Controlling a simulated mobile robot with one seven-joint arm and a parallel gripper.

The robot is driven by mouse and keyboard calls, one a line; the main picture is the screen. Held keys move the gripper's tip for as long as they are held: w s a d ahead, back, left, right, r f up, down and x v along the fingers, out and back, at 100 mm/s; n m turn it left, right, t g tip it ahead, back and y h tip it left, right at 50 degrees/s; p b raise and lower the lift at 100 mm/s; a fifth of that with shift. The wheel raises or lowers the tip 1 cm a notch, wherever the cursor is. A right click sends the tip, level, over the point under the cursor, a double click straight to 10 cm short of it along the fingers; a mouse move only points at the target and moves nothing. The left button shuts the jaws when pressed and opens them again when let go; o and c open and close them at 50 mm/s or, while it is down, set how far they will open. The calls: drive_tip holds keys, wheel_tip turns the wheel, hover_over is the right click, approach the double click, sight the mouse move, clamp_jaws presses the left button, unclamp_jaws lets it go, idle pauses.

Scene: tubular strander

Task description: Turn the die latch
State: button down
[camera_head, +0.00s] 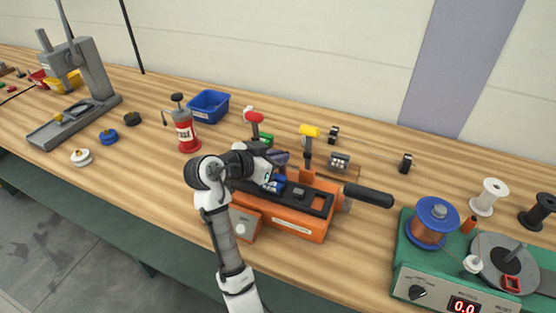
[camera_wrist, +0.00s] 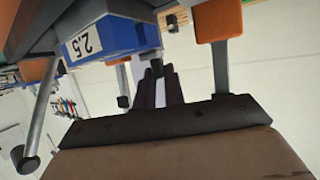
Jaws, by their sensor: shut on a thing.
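The orange strander machine (camera_head: 290,221) with a black top stands on the bench. A blue die block (camera_head: 278,184) sits in it beside my gripper. In the wrist view the blue block (camera_wrist: 112,40) bears the label 2.5. My gripper (camera_head: 280,158) reaches in from the left over the machine. In the wrist view my gripper (camera_wrist: 158,76) has its dark fingers close together just below the blue block. They are shut on a narrow light-grey piece (camera_wrist: 157,68), which I take to be the die latch. The fingers hide most of it, so its angle cannot be told.
A red-knobbed lever (camera_head: 254,118) and a yellow-knobbed lever (camera_head: 309,131) stand close behind my gripper. A black handle (camera_head: 368,195) sticks out to the right. A red pump bottle (camera_head: 186,130) and blue bin (camera_head: 209,105) stand behind left. A green winder (camera_head: 408,265) stands at right.

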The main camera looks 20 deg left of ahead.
drive_tip(key=shift+w+a+m+g+h+b, duration=0.1)
drive_tip(key=shift+m+g+h+b, duration=0.25)
drive_tip(key=shift+m+h, duration=0.25)
drive_tip(key=shift+w+a+m+g+h+b, duration=0.1)
drive_tip(key=shift+m+g+h+b, duration=0.1)
drive_tip(key=shift+m+g+h, duration=0.3)
drive_tip(key=shift+m+h, duration=0.3)
drive_tip(key=c, duration=1.5)
unclamp_jaws()
drive_tip(key=shift+b+v, duration=1.8)
drive_tip(key=shift+v, duration=5.1)
drive_tip(key=shift+r, duration=0.15)
